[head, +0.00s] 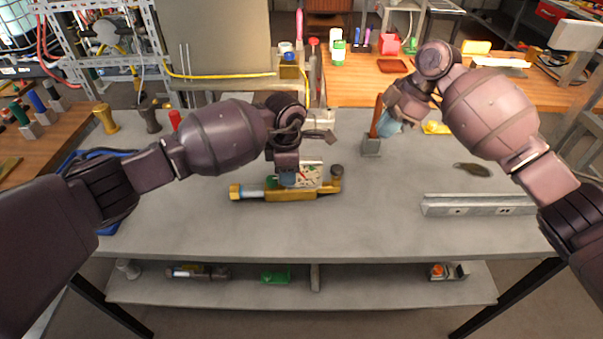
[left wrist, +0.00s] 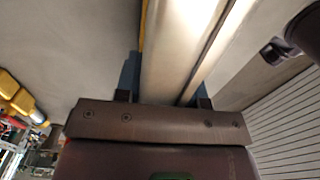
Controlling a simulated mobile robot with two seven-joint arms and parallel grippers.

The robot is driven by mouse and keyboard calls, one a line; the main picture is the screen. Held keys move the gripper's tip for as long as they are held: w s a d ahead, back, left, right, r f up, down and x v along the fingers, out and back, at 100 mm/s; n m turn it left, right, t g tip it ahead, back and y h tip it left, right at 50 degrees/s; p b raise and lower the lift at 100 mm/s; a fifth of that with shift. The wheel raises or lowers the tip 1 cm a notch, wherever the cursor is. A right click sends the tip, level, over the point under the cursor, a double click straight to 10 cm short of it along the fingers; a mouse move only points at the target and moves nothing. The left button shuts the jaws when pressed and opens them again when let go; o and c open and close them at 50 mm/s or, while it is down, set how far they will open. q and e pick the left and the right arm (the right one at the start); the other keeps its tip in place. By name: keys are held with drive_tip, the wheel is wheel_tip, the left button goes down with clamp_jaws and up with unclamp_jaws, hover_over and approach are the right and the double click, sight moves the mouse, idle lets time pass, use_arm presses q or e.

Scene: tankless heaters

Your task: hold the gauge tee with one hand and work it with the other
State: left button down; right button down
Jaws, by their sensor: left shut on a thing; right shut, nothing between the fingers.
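The gauge tee (head: 320,189), a brass-yellow body with a pale end on the left and a dark round cap on the right, lies level over the grey table near its middle. My left gripper (head: 287,180) comes down on it from above and is shut on it. In the left wrist view, a pale rounded metal body (left wrist: 185,40) fills the space between the fingers. A small printed card with coloured marks (head: 308,174) shows just behind the tee. My right gripper (head: 388,128) is shut and empty, away from the tee, close beside an orange-handled tool.
The orange-handled tool (head: 377,118) stands in a grey block (head: 371,146). A metal rail (head: 478,205) lies at the right of the grey table (head: 380,225), with a dark flat piece (head: 472,169) behind it. The table's front middle is clear. A lower shelf (head: 350,285) holds several small parts.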

idle(0.6)
use_arm(q)
drive_tip(key=c, duration=0.6)
unclamp_jaws()
drive_tip(key=shift+c, duration=0.2)
